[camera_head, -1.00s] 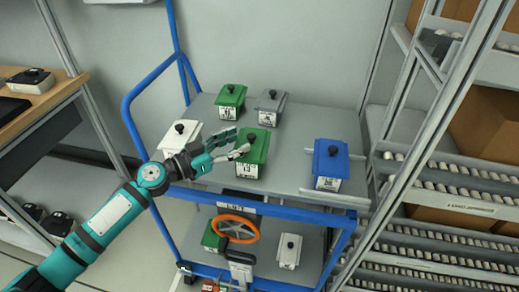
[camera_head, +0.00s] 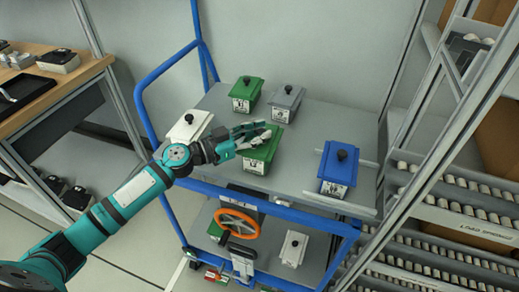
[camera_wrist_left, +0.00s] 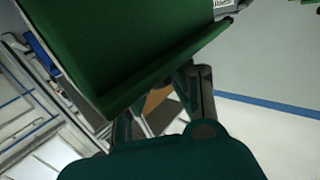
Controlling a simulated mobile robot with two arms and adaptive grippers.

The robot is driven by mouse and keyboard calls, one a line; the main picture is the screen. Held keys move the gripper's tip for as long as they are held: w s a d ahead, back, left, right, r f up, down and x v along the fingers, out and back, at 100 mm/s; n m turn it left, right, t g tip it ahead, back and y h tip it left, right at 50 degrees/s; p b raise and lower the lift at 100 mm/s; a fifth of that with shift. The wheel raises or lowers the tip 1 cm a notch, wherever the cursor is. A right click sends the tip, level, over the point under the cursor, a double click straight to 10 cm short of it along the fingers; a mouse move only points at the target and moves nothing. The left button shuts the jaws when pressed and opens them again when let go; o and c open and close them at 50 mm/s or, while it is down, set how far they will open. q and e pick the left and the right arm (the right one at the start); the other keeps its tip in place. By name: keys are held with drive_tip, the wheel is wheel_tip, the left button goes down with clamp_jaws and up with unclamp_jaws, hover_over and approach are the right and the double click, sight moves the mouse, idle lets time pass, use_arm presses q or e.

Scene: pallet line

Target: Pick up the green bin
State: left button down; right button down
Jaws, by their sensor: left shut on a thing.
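The near green bin (camera_head: 258,160) is at the middle of the cart's top deck, with a white label on its front. My left gripper (camera_head: 255,135) is at its lid and shut on it, covering the knob. In the left wrist view the green bin (camera_wrist_left: 120,45) fills the upper left, very close to the fingers (camera_wrist_left: 165,100). I cannot tell whether it is clear of the deck. A second green bin (camera_head: 246,92) stands farther back. My right gripper is not in view.
On the cart's top deck (camera_head: 305,150) stand a grey bin (camera_head: 287,100), a white bin (camera_head: 188,130) and a blue bin (camera_head: 339,168). An orange wheel (camera_head: 237,223) is in front. Roller racks (camera_head: 455,195) stand right, a wooden bench (camera_head: 60,85) left.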

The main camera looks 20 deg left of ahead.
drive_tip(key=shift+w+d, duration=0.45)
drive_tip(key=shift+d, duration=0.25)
use_arm(q)
drive_tip(key=shift+r, duration=0.1)
